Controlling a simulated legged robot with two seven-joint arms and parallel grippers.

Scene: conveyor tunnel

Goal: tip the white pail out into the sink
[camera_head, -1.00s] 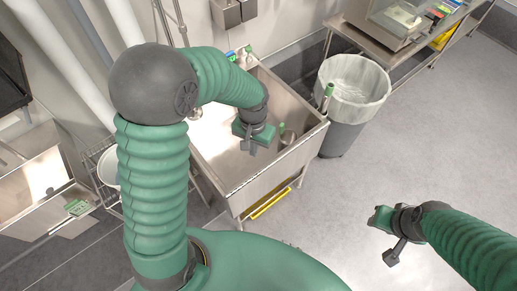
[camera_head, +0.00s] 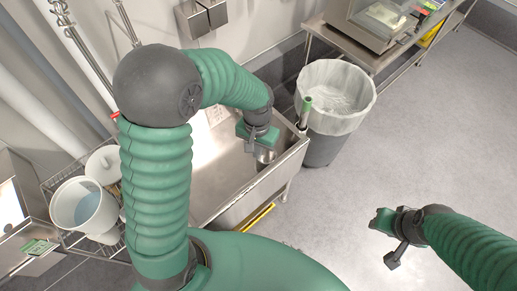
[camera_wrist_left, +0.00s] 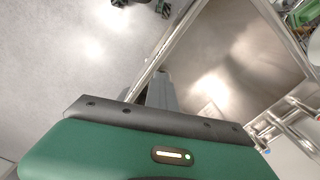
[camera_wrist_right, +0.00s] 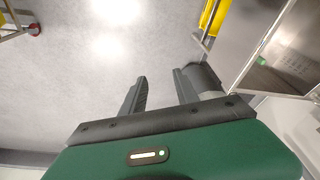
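The white pail (camera_head: 82,208) stands upright on a wire rack at the left in the head view, with bluish content inside. The steel sink (camera_head: 218,212) is in the middle, partly hidden behind my left arm. My left gripper (camera_head: 259,140) is over the sink's right part, well away from the pail. In the left wrist view its fingers (camera_wrist_left: 158,92) look closed together with nothing seen between them. My right gripper (camera_head: 380,222) is out over bare floor at the right. In the right wrist view its fingers (camera_wrist_right: 160,92) are apart and empty.
A lidded white container (camera_head: 103,163) stands behind the pail. A lined waste bin (camera_head: 335,95) stands right of the sink, with a green handle (camera_head: 305,108) between them. A steel table (camera_head: 370,50) is at the back right. The floor (camera_head: 440,130) at right is clear.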

